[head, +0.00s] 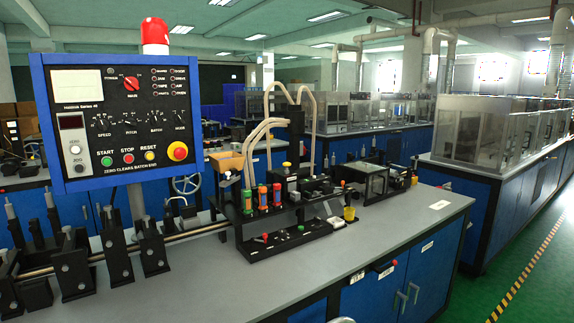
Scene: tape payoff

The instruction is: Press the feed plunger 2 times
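A black feed machine (285,235) stands on the grey bench, with several upright cylinders with coloured bands on its front. One cylinder is green (247,202), one orange (262,197) and one red-orange (277,194). A small yellow-topped knob (286,165) stands above and behind them. No readable label shows which of these is the feed plunger, and I cannot tell how far any of them is pressed. Neither of my grippers shows in the head view.
A blue-framed control panel (120,125) with a red beacon (155,36) stands at the left. Black brackets on rods (115,245) fill the bench's left front. A small yellow cup (349,214) stands right of the machine. The grey bench top (385,245) is clear in front.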

